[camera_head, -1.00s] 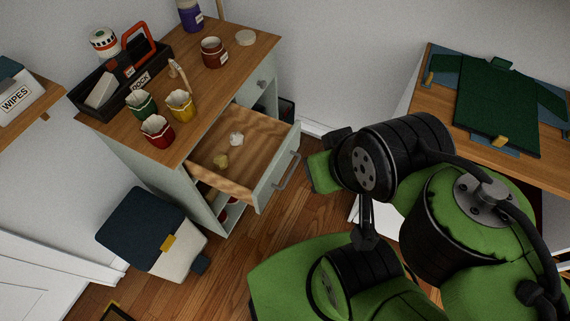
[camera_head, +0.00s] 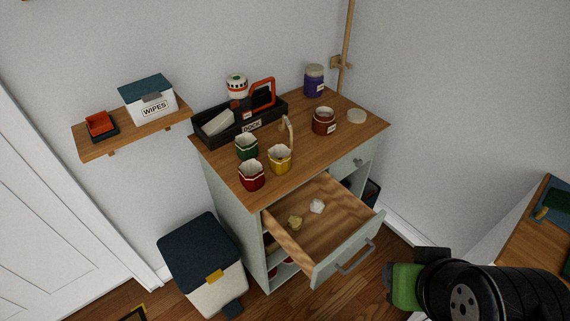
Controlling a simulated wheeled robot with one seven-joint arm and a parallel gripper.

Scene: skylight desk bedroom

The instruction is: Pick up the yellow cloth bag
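The yellow cloth bag (camera_head: 279,158) stands upright on the wooden top of the cabinet (camera_head: 352,139), near its front edge. It has a pale scalloped rim. A green bag (camera_head: 246,147) stands behind it to the left, and a red bag (camera_head: 251,175) stands in front to the left. A tan upright strap or handle (camera_head: 288,131) rises just behind the yellow bag. My arm shows at the bottom right, well away from the bag. My gripper's fingers do not show.
An open drawer (camera_head: 337,229) juts out below the top, holding a yellow lump (camera_head: 295,222) and a white lump (camera_head: 317,206). A black tray (camera_head: 267,120), brown jar (camera_head: 323,121) and purple jar (camera_head: 314,81) share the top. A bin (camera_head: 205,267) stands left.

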